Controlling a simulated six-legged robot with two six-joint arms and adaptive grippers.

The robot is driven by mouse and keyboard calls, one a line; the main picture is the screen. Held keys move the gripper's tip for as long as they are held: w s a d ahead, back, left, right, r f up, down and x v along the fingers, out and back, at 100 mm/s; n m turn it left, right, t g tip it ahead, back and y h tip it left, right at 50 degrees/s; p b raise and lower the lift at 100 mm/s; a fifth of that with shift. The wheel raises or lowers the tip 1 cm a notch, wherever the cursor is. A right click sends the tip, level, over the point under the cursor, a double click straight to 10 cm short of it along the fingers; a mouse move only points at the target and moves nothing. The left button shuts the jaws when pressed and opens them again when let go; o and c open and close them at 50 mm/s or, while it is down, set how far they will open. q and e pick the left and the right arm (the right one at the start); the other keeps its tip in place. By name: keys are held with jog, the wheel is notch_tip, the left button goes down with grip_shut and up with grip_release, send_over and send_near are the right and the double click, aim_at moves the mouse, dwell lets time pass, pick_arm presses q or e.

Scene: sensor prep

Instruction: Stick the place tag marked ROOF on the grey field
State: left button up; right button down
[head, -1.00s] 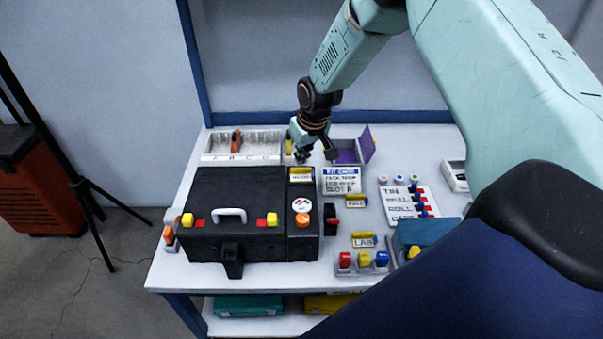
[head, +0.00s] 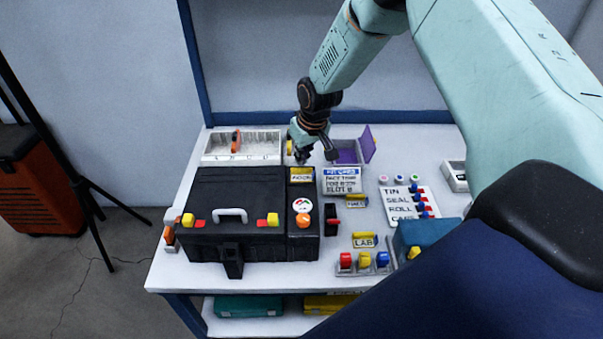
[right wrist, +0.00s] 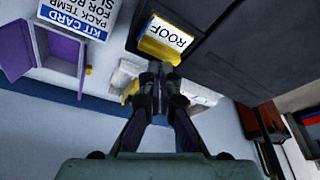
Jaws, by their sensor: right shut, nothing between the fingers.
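The place tag marked ROOF (head: 302,174) has a white face and a yellow tab. It lies on the far end of the narrow black section right of the case lid. In the right wrist view the ROOF tag (right wrist: 170,33) lies flat on a dark patch, its word readable. I cannot tell whether that patch is the grey field. My right gripper (head: 316,156) is just beyond the tag, shut and empty. In the right wrist view its fingertips (right wrist: 160,70) are just below the yellow tab, apparently apart from the tag. My left gripper is not in view.
The black case (head: 240,188) fills the table's left. A kit card (head: 341,181) lies to its right. Further tags (head: 363,241) lie nearer the front, one marked LAB. A divided tray (head: 241,145) and an open purple box (head: 346,156) stand behind.

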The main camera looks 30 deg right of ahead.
aim_at(302, 169)
jog(key=shift+s+f+b, duration=0.1)
jog(key=shift+f+b, duration=0.4)
jog(key=shift+f, duration=0.4)
dwell(1.0)
notch_tip(302, 169, up, 7)
jog(key=p, duration=0.7)
jog(key=shift+r, duration=0.15)
dwell(0.4)
